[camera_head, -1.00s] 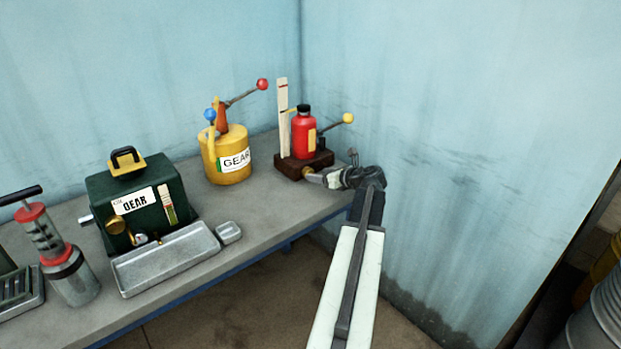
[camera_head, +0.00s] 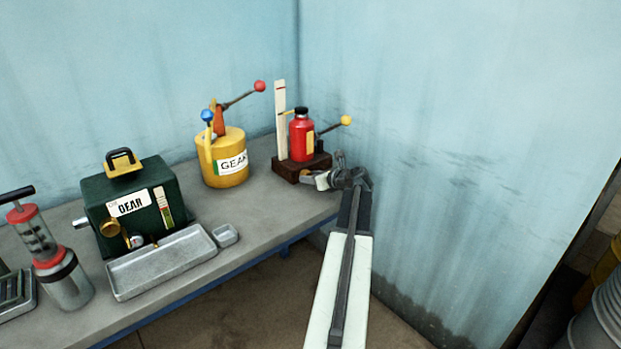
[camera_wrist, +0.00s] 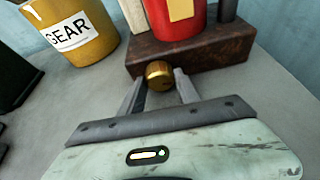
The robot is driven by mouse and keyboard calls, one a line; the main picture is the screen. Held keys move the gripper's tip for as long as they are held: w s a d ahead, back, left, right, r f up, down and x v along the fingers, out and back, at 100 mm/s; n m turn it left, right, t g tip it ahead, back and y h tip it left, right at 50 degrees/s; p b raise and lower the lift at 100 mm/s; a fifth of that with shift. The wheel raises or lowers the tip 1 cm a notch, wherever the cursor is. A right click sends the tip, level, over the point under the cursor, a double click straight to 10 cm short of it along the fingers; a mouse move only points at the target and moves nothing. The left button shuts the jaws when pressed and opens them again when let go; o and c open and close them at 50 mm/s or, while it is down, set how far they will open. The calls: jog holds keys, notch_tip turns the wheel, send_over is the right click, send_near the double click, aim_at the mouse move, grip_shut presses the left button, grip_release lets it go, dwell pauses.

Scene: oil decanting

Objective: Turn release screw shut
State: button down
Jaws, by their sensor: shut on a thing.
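The release screw (camera_wrist: 159,73) is a brass knurled knob on the front of a dark brown base block (camera_wrist: 208,50). In the wrist view it sits between the tips of my gripper (camera_wrist: 158,84), which is shut on it. In the head view my gripper (camera_head: 310,180) is at the front of the base block (camera_head: 288,170), and the screw is hidden there. The block carries a red bottle jack (camera_head: 301,138) with a black cap, a yellow-knobbed lever (camera_head: 346,121) and a pale upright scale strip (camera_head: 281,122).
A yellow GEAR can (camera_head: 226,172) with a red-knobbed lever stands left of the jack. The blue wall is close on the right.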

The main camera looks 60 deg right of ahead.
jog(key=shift+a+n+g+h+b, duration=0.15)
jog(key=shift+n+h+b, duration=0.1)
jog(key=shift+n+h, duration=0.55)
jog(key=shift+a+n+g+h+b, duration=0.15)
jog(key=shift+n+h, duration=0.35)
jog(key=shift+n, duration=0.6)
jog(key=c, duration=0.9)
grip_release()
jog(key=shift+d, duration=0.1)
jog(key=shift+o, duration=0.2)
jog(key=p+v, duration=0.2)
jog(key=v, duration=0.5)
jog(key=shift+r+p, duration=0.15)
jog(key=shift+p, duration=0.15)
jog(key=shift+s+a, duration=0.25)
jog(key=shift+a, duration=0.05)
